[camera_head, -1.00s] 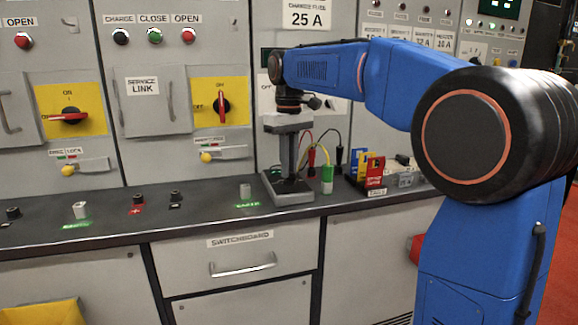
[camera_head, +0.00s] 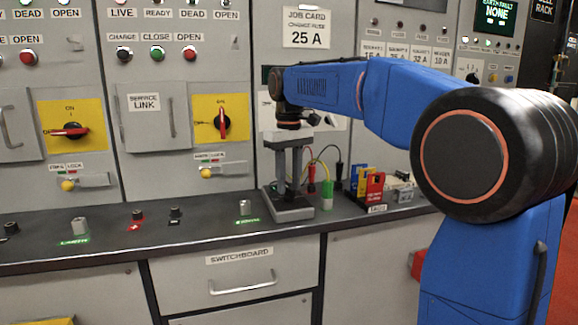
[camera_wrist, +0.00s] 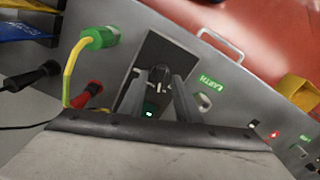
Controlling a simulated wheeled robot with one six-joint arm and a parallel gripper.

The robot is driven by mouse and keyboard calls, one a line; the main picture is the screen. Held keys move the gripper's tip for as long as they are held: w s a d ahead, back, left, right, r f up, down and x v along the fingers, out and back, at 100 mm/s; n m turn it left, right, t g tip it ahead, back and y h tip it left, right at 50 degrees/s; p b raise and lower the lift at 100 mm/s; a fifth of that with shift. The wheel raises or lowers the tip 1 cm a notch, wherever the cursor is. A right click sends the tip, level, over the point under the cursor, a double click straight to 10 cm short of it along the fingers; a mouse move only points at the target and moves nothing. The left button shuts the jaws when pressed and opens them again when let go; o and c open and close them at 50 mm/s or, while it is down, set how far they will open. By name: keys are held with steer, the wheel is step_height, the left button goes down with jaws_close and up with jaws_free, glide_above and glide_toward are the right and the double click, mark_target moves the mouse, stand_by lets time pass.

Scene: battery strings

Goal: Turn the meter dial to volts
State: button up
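The meter (camera_head: 298,213) lies on the dark bench top, below my gripper. In the wrist view its dark face (camera_wrist: 152,46) shows a small dial knob (camera_wrist: 160,72) and a small lit green display (camera_wrist: 149,113). My gripper (camera_head: 288,187) points down over the meter. In the wrist view its two fingers (camera_wrist: 158,82) stand apart, one on each side of the knob. The gripper is open, and I cannot tell whether either finger touches the knob. The dial's markings are too small to read, and in the head view the fingers partly hide the meter's face.
A green plug (camera_head: 327,194) on a yellow lead and a red plug (camera_head: 311,186) stand close beside the meter. A fuse rack (camera_head: 376,207) with blue, yellow and red pieces is to the right. Switch panels rise behind; the bench left of the meter has small terminals.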

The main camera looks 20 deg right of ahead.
mark_target(289, 187)
step_height(289, 187, up, 17)
stand_by(0.6)
steer(key=shift+r, duration=0.1)
steer(key=s+d+f+m+t, duration=0.2)
steer(key=s+d+f, duration=0.1)
steer(key=s+f, duration=1.3)
steer(key=s+d+f+m+t, duration=0.2)
steer(key=s+d+f, duration=0.2)
steer(key=s+f, duration=1.3)
step_height(289, 187, down, 6)
steer(key=shift+r+t, duration=0.15)
steer(key=shift+t, duration=0.25)
